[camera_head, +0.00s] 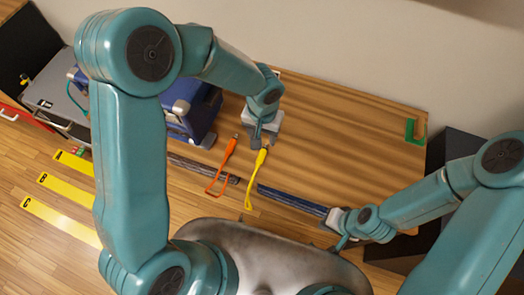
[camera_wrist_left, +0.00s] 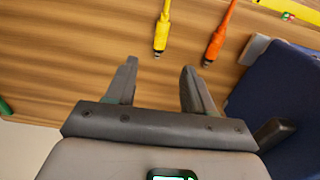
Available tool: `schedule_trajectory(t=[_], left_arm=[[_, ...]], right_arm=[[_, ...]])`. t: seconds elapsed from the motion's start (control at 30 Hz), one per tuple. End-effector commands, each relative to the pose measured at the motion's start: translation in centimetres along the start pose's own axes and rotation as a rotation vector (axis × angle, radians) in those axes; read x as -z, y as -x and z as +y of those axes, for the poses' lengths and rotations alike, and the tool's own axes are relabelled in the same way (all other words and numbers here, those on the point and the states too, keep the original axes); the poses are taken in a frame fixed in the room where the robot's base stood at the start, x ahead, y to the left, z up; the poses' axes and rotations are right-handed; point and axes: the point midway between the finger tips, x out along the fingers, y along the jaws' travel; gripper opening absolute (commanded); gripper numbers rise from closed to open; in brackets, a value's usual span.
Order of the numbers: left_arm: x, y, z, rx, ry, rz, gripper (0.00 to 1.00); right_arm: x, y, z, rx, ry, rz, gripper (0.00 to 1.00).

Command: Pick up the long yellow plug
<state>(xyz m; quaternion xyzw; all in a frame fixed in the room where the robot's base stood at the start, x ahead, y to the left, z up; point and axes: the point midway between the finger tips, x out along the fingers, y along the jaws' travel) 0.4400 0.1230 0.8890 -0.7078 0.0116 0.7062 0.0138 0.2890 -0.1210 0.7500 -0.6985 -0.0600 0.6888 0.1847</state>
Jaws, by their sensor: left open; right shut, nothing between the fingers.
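A yellow plug (camera_head: 260,163) with a slim yellow tail lies on the wooden table near its front edge. It also shows in the left wrist view (camera_wrist_left: 162,32), with its dark metal tip pointing toward my gripper. My left gripper (camera_head: 262,138) is open at the metal-tip end of the plug. In the left wrist view, the tip lies just beyond the open fingertips (camera_wrist_left: 158,68), roughly centred between them, with nothing held. My right gripper (camera_head: 338,238) is shut and empty at the table's front right, apart from the plug.
An orange plug (camera_head: 229,149) with a looped tail lies close left of the yellow one. A blue case (camera_head: 203,112) stands left of my left gripper. A green bracket (camera_head: 414,132) is at the table's right end. The table between is mostly clear.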

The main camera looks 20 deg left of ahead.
Motion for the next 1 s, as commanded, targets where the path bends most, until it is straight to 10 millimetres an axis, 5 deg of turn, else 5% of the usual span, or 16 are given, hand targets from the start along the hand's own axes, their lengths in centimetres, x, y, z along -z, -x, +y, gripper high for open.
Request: schedule_trajectory(t=[0.2,0.47,0.7,1.0], left_arm=[[-0.3,-4.8,-0.2,-0.001,0.001,-0.004,0.53],[-0.2,-7.0,-0.3,-0.002,0.001,-0.002,0.53],[-0.2,-10.8,-0.3,-0.002,0.001,-0.002,0.53],[0.0,-11.5,-0.3,-0.002,0.002,0.001,0.53]], right_arm=[[0.0,0.1,-0.1,0.000,0.001,0.000,0.00],[0.0,0.4,-0.1,0.000,0.000,0.000,0.00],[0.0,1.0,-0.4,0.000,0.000,0.000,0.00],[0.0,0.9,-0.4,0.000,0.001,0.000,0.00]])
